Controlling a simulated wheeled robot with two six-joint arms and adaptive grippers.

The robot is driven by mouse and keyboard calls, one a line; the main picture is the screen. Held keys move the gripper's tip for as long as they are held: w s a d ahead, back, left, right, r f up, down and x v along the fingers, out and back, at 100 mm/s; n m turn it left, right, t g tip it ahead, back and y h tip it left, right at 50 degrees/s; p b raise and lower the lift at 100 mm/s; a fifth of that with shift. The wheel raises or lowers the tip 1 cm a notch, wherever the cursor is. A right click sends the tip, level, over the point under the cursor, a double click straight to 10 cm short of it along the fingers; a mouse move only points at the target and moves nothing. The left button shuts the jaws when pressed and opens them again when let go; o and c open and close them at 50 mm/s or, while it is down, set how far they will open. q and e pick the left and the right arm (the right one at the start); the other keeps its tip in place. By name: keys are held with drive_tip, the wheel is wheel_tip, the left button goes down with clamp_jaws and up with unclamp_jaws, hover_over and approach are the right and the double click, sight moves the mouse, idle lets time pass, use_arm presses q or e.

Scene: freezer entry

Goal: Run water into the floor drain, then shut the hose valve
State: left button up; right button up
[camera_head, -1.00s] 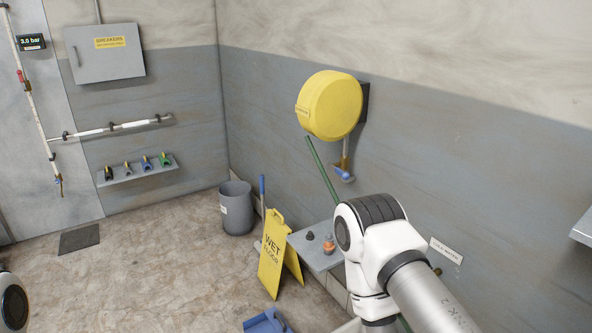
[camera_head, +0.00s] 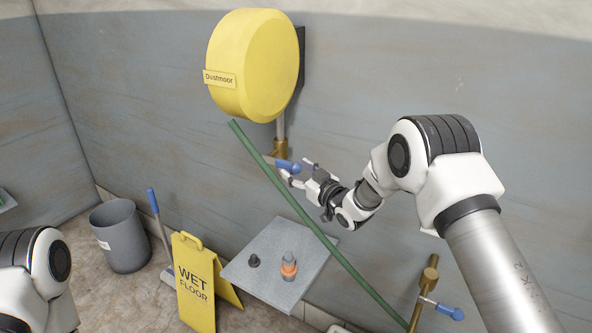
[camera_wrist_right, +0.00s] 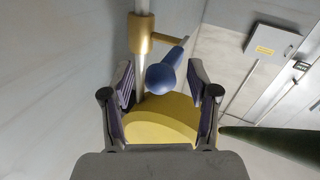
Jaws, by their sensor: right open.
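A yellow hose reel (camera_head: 245,65) labelled "Dustmoor" hangs on the wall, with a green hose (camera_head: 310,225) running down to the lower right. Below the reel, a brass valve (camera_head: 280,149) on a pipe carries a blue lever handle (camera_head: 287,166). My right gripper (camera_head: 299,173) is open at this handle. In the right wrist view the blue handle (camera_wrist_right: 163,76) points at the camera between the spread fingers, with gaps on both sides; it is not gripped. My left gripper is out of view; only part of that arm shows. The floor drain is not visible now.
A grey shelf (camera_head: 250,283) below holds a dark knob and an orange-grey fitting (camera_head: 288,268). A second brass valve (camera_head: 429,278) with a blue handle is at lower right. A yellow wet floor sign (camera_head: 192,285) and a grey bin (camera_head: 119,236) stand at left.

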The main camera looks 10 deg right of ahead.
sight(287, 162)
drive_tip(key=shift+w+a+r, duration=0.1)
drive_tip(key=shift+w+r, duration=0.05)
drive_tip(key=shift+w, duration=0.1)
drive_tip(key=shift+a, duration=0.1)
drive_tip(key=shift+c, duration=0.4)
clamp_jaws()
drive_tip(key=shift+w+r+g+p, duration=0.1)
drive_tip(key=shift+r+g+p, duration=0.2)
drive_tip(key=shift+r+p, duration=0.45)
drive_tip(key=r+g+p, duration=0.1)
drive_tip(key=p, duration=0.2)
drive_tip(key=r+n+g+h+p, duration=0.1)
drive_tip(key=r+p, duration=0.1)
drive_tip(key=p, duration=0.1)
drive_tip(key=r+g+h+p, duration=0.1)
drive_tip(key=p, duration=0.2)
drive_tip(key=shift+w+a+r+n+g+p, duration=0.2)
drive_tip(key=shift+w+a+n+g+p, duration=0.1)
drive_tip(key=shift+a+p, duration=0.05)
drive_tip(key=r+g+h+p, duration=0.1)
drive_tip(key=p, duration=0.4)
drive_tip(key=w+a+g+h+p, duration=0.1)
drive_tip(key=p, duration=0.5)
drive_tip(key=shift+r+n, duration=0.4)
drive_tip(key=shift+w+a+f+g+p, duration=0.2)
drive_tip(key=shift+g+p, duration=0.2)
drive_tip(key=shift+p, duration=0.3)
